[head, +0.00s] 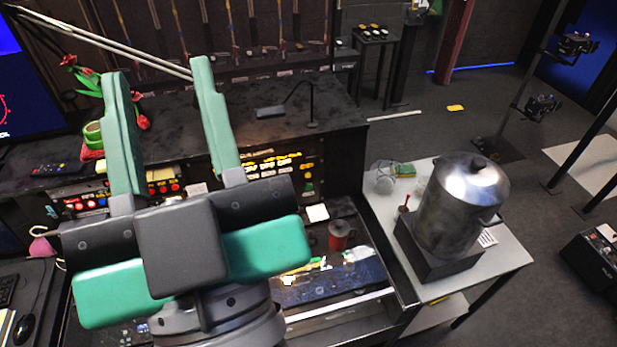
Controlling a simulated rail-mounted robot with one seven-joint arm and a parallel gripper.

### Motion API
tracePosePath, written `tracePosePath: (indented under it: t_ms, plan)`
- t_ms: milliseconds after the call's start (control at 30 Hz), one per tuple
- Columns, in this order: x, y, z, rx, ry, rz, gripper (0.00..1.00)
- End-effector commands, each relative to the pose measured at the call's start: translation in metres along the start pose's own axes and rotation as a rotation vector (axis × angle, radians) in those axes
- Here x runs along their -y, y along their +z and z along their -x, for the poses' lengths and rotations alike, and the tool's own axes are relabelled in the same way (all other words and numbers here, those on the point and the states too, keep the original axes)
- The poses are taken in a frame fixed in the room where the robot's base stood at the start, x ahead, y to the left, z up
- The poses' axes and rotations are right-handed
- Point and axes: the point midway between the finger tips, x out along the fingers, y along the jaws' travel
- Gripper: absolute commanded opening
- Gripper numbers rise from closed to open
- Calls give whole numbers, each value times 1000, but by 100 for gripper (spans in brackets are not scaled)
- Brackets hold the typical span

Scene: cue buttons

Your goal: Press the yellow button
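My gripper (160,73) fills the left of the head view, with its two green fingers pointing up and spread wide apart. Nothing is between them. Behind the fingers is a black console with small lit buttons. A cluster of yellow and orange buttons (275,161) shows just right of the right finger. Red buttons (168,188) show between the fingers, and more red and pale ones lie left of the left finger. I cannot tell which single button is the yellow one. My gripper and wrist hide part of the console.
A large metal canister (462,205) stands on a dark base on the white side table (505,258) at right. A red mug (340,236) stands on the lower console.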

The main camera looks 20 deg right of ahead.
Motion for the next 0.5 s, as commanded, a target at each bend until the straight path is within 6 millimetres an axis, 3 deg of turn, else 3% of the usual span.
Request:
tracePosePath:
  t_ms: [33,167,500]
  plan:
    - [0,0,0,0,0,0,25]
    - [0,0,0,0,0,0,0]
    - [0,0,0,0,0,0,0]
